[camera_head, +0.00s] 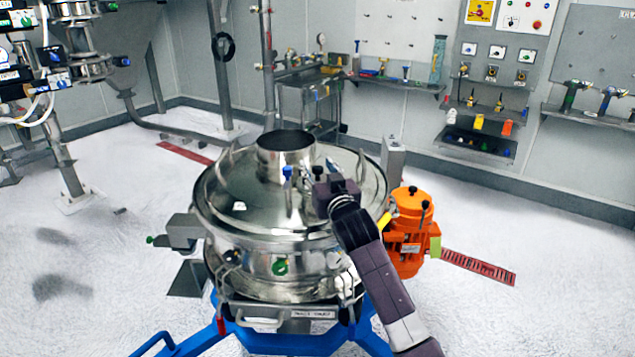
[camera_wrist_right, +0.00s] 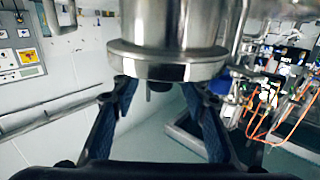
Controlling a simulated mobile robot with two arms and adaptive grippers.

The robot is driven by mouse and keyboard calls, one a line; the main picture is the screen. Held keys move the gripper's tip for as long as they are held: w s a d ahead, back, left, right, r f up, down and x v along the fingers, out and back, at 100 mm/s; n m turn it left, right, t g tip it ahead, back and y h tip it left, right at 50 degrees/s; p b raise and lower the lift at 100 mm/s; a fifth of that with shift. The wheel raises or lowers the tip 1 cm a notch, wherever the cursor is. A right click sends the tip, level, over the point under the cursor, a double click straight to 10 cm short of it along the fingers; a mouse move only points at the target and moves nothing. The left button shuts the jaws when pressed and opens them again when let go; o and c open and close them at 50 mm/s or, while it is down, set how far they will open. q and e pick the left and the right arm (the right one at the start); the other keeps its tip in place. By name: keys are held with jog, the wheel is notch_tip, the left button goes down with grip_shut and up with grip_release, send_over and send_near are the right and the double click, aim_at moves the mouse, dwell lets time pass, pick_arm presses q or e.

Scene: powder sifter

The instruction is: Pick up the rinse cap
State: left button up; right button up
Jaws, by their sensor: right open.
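My right gripper (camera_head: 303,190) is over the lid of the round steel sifter (camera_head: 270,265), just in front of its open neck (camera_head: 285,150). In the right wrist view the fingers of my right gripper (camera_wrist_right: 158,88) are spread apart. A steel cylinder with a thick rim (camera_wrist_right: 165,65) stands before them and fills the upper middle. I see nothing gripped, and I cannot tell whether the fingers touch the cylinder. A small dark knob shows below its rim. I cannot make out for sure which part is the rinse cap. My left gripper is not in view.
An orange motor (camera_head: 408,235) is fixed at the sifter's right side, close to my arm. A blue frame (camera_head: 300,342) carries the sifter. Wall shelves (camera_head: 482,142) with small tools and bottles stand behind. The pale floor (camera_head: 110,240) on the left is largely clear.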

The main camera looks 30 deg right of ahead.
grip_shut()
jog(key=shift+r, duration=0.1)
